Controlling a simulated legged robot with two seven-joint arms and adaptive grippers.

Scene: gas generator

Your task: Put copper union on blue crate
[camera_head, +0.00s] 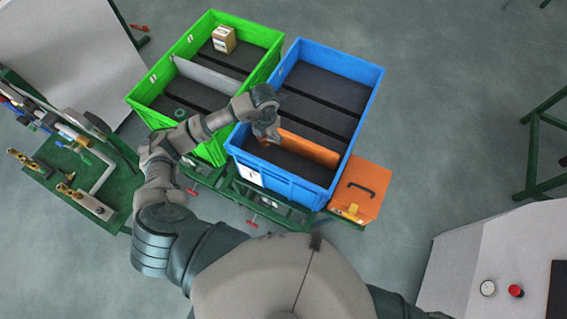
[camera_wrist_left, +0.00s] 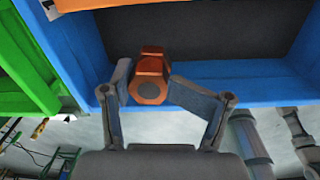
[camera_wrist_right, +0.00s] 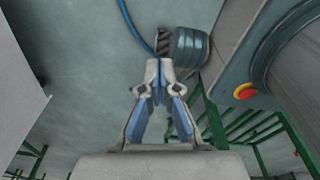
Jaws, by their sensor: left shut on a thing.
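My left gripper (camera_head: 268,134) is over the near left part of the blue crate (camera_head: 366,108). In the left wrist view, the left gripper (camera_wrist_left: 147,86) is shut on the copper union (camera_wrist_left: 150,80), an orange-brown hexagonal fitting. The union shows in front of the blue wall and dark floor of the crate. In the head view the union is hidden or too small to make out. My right gripper (camera_wrist_right: 159,70) shows in the right wrist view with its fingers together and nothing seen between them.
A green crate (camera_head: 153,78) stands left of the blue one and holds a small cardboard box (camera_head: 223,39) and a green ring (camera_head: 180,113). An orange divider (camera_head: 308,148) crosses the blue crate. An orange case (camera_head: 361,188) is at its right. A green fittings bench (camera_head: 87,182) stands at left.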

